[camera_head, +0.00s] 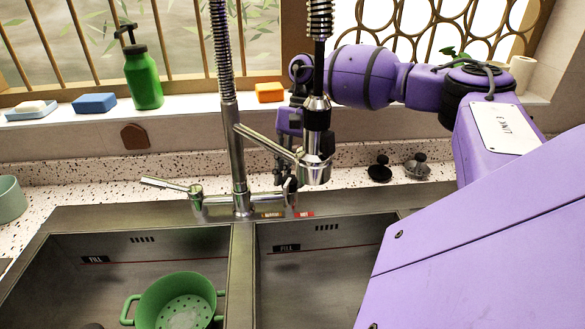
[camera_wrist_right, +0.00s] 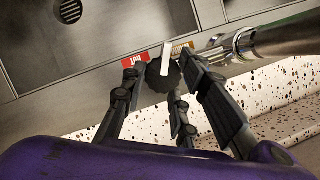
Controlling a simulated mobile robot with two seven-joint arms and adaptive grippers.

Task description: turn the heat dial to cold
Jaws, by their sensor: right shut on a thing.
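The heat dial (camera_wrist_right: 164,74) is a dark round knob with a white pointer bar, seen in the right wrist view. The pointer rises between a red label (camera_wrist_right: 135,60) and a brown label (camera_wrist_right: 181,47), close to the brown one. My right gripper (camera_wrist_right: 166,88) has its fingers around the dial and is shut on it. In the head view, my right gripper (camera_head: 288,184) is behind the faucet, above the red label (camera_head: 304,214) and the brown label (camera_head: 270,214); the faucet and fingers largely hide the dial there. My left gripper is not in view.
The chrome faucet (camera_head: 239,150) and its spray head (camera_head: 316,150) stand close to my right gripper. A green colander (camera_head: 172,290) sits in the left basin; the right basin looks empty. Two dark knobbed stoppers (camera_head: 380,170) lie on the counter at right. A green bottle (camera_head: 142,75) stands on the sill.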

